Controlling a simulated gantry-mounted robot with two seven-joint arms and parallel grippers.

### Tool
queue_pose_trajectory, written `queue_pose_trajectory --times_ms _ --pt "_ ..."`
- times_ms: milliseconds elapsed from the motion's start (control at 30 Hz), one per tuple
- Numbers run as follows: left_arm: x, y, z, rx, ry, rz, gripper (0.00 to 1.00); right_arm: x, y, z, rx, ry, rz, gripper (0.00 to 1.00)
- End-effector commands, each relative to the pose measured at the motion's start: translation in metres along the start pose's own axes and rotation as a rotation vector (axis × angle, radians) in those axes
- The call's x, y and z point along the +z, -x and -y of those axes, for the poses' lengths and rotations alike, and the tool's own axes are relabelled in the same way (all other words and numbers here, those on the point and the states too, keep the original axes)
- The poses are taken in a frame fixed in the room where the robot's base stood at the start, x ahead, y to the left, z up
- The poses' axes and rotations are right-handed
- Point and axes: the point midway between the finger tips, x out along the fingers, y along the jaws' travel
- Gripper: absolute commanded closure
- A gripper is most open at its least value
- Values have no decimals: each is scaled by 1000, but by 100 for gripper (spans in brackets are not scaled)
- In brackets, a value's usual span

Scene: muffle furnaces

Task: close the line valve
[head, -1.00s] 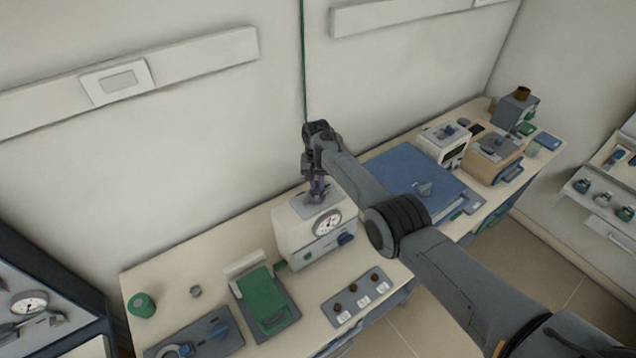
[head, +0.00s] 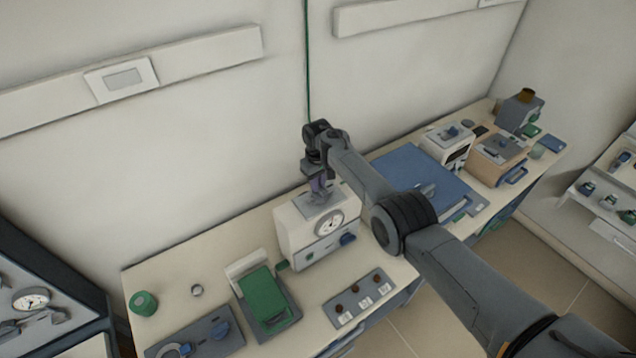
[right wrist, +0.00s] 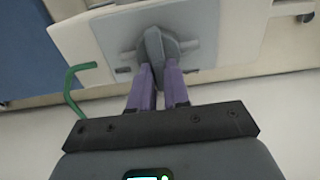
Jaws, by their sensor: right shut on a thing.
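A white box (head: 290,240) with a round dial (head: 329,222) on its front stands on the bench. On its top is a grey plate, and the right wrist view shows a grey valve handle (right wrist: 153,44) with a raised grip on this plate. My right gripper (head: 319,190) reaches down onto the top of the box from above. In the right wrist view its two purple fingers (right wrist: 158,72) are shut on the raised grip of the handle. In the head view the fingers and wrist largely hide the handle. My left gripper is not in view.
A green-lidded device (head: 265,295) and a panel with several dark knobs (head: 358,297) stand in front of the box. A blue mat (head: 400,160) lies to its right. The wall is close behind. A green hose (right wrist: 70,88) curves beside the box in the wrist view.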

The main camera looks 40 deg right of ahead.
Motion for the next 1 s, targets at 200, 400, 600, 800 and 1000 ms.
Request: queue_pose_trajectory --times_ms 200,400,600,800,1000 --pt "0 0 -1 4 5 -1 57 0 -2 0 1 11 -2 100" --pt "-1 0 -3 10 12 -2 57 0 -2 0 1 11 -2 100" --pt "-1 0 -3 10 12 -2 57 0 -1 0 0 10 -1 60" --pt "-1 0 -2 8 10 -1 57 0 -1 0 0 10 -1 58" --pt "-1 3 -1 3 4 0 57 0 5 0 0 9 -2 58"
